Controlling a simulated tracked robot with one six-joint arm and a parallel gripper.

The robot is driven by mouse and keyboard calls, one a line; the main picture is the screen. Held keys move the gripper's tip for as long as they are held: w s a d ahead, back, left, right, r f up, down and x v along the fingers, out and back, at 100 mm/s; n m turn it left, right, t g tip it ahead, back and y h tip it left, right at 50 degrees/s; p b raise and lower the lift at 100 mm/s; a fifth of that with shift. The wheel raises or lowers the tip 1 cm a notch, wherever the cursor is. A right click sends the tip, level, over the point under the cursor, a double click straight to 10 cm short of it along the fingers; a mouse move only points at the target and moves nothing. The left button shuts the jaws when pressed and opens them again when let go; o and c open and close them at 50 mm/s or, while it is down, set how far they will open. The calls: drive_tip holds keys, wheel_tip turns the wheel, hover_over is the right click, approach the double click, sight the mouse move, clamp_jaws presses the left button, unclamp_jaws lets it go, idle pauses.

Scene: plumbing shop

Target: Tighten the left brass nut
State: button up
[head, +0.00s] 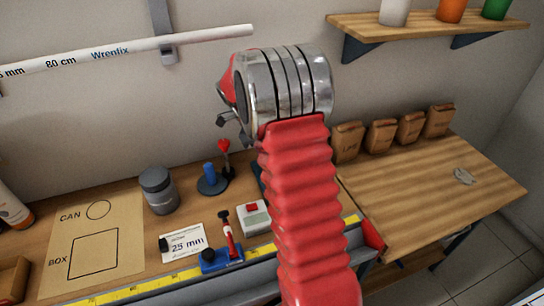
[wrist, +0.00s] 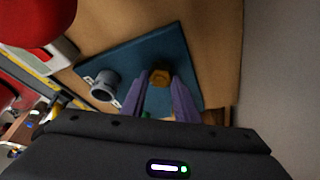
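In the wrist view a brass nut (wrist: 160,76) sits on a teal plate (wrist: 185,52), at the tips of my gripper (wrist: 159,82). The two purple fingers stand apart, one on each side of the nut. Whether they touch or clamp it I cannot tell. I make out only this one nut; no second nut shows. A grey round fitting with side ears (wrist: 104,84) is on the same plate, to the left of the fingers. In the head view my arm hides the nut and the fingers.
In the head view a grey jar (head: 158,190), a blue-handled tool (head: 210,180), a 25 mm card (head: 186,243) and a blue clamp (head: 222,258) lie left of my arm. Paper bags (head: 381,135) stand behind a mostly clear wooden top (head: 425,185). A shelf (head: 420,28) hangs above.

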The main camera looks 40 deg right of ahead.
drive_tip(key=o, duration=0.5)
drive_tip(key=shift+s+f, duration=0.1)
drive_tip(key=shift+s, duration=0.05)
drive_tip(key=shift+c, duration=0.2)
drive_tip(key=v, duration=0.7)
drive_tip(key=shift+a+r, duration=0.1)
drive_tip(key=shift+r, duration=0.1)
